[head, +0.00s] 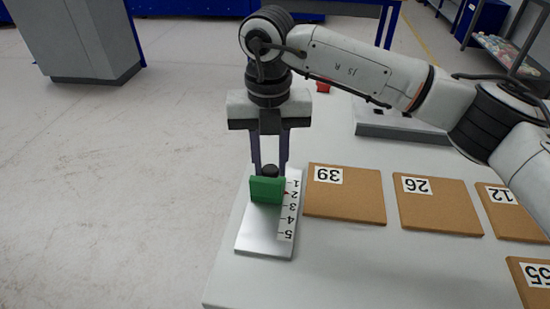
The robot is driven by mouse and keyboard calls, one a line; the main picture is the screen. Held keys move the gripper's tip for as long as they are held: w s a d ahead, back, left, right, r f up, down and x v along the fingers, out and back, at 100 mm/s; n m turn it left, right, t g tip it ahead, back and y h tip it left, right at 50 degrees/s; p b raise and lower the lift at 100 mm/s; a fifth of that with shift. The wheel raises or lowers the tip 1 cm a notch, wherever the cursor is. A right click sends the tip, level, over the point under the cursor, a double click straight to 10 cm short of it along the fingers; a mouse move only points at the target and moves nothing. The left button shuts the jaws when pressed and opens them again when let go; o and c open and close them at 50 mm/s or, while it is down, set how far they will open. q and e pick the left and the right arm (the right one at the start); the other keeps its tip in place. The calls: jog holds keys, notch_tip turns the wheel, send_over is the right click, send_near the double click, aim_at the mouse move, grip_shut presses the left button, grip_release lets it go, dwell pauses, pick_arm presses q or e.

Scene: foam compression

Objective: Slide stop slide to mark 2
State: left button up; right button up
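The stop slide is a green upright block (266,190) with a black knob (270,171) behind it, on a pale metal base plate (263,240). A white scale strip (288,216) numbered 1 to 5 runs along the right side of the plate. The green block stands beside the upper marks, with a small red pointer near mark 2; its exact alignment is too small to tell. My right gripper (270,168) points down with its two dark fingers on either side of the knob. I cannot tell whether they touch it. My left gripper is not in view.
Flat brown foam or cork panels labelled 39 (345,200), 26 (438,212), 12 (515,215) and 55 (535,290) lie to the right on the white table (400,275). A grey device (390,126) and a small red object (323,87) are behind. The plate sits near the table's left edge.

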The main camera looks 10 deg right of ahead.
aim_at(270, 170)
jog(key=o, duration=0.4)
notch_tip(270, 170, up, 10)
jog(key=shift+r, duration=0.15)
dwell(0.3)
